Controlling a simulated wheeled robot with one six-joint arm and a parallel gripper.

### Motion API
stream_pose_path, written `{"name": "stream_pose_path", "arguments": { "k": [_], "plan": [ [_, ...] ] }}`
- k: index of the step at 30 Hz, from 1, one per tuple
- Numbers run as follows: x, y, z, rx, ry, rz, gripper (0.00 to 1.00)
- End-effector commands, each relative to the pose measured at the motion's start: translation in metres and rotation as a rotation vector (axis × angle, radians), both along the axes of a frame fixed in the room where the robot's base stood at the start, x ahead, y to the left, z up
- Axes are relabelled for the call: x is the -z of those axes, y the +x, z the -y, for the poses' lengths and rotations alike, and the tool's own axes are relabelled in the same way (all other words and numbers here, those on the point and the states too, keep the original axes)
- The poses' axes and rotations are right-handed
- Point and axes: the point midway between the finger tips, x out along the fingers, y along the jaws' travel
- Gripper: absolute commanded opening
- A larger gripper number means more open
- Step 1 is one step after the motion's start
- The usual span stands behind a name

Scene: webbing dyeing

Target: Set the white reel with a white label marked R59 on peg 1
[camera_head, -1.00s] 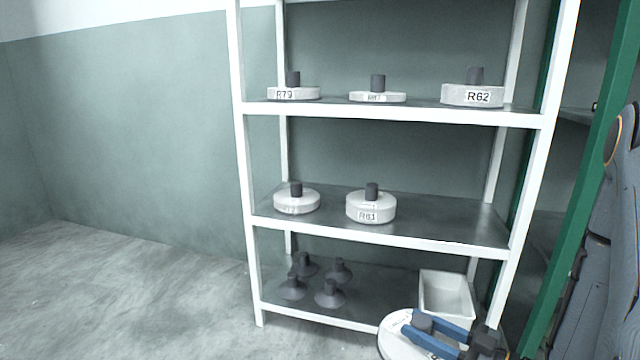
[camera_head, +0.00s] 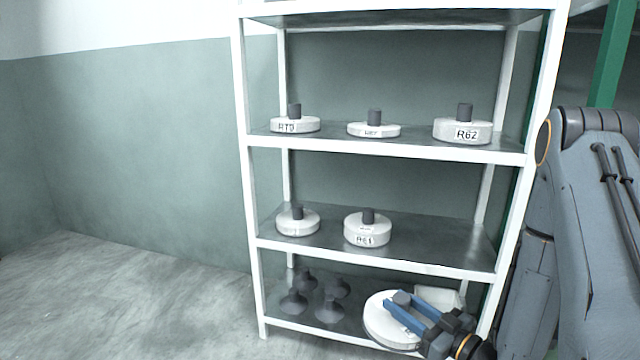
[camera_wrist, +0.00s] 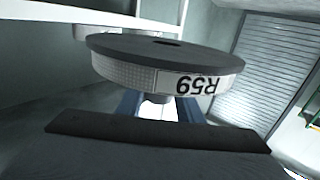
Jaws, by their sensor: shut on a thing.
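My gripper (camera_head: 420,308) is shut on a white reel (camera_head: 379,322) at the lower right of the head view, in front of the rack's bottom shelf. In the wrist view the reel (camera_wrist: 205,82) has a white label reading R59, upside down in the picture, and a dark flat face with a slot. The blue fingers (camera_wrist: 158,106) show just below it, around a small hub. Several dark uprights stand through reels on the rack shelves. No peg number is legible, so I cannot tell which is peg 1.
The white rack (camera_head: 390,150) holds reels marked R62 (camera_head: 466,134), R61 (camera_head: 366,240) and one that looks like R79 (camera_head: 295,128), plus others hard to read. Dark cone-footed pieces (camera_head: 329,311) and a white bin (camera_head: 436,295) sit on its bottom shelf. Open floor (camera_head: 120,300) lies left.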

Motion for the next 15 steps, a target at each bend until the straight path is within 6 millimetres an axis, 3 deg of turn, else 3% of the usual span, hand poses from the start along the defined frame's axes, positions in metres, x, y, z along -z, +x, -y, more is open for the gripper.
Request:
{"name": "stream_pose_path", "arguments": {
  "k": [1,15],
  "plan": [
    [-0.019,0.003,-0.002,0.022,-0.001,0.002,0.00],
    [-0.126,0.042,-0.001,0.267,0.000,0.004,0.00]
  ]
}}
